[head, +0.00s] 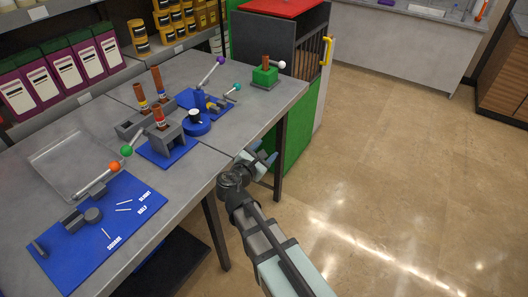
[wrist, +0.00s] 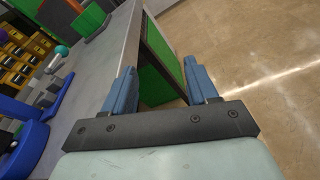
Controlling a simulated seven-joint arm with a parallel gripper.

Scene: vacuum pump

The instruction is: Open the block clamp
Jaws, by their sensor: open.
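No part is labelled as the block clamp, so I cannot tell for certain which fixture it is. A further blue fixture (head: 205,105) has purple and teal knobs. My gripper (head: 262,158) is open and empty beyond the table's right edge, apart from all fixtures. Its two blue fingers (wrist: 161,88) show spread in the wrist view.
The grey table (head: 262,102) is bare along its right side. A small green block with a white-knobbed lever (head: 265,76) stands at the back right corner. A clear tray (head: 70,150) lies at left. A green-sided cabinet (head: 293,140) stands beyond; the floor at right is free.

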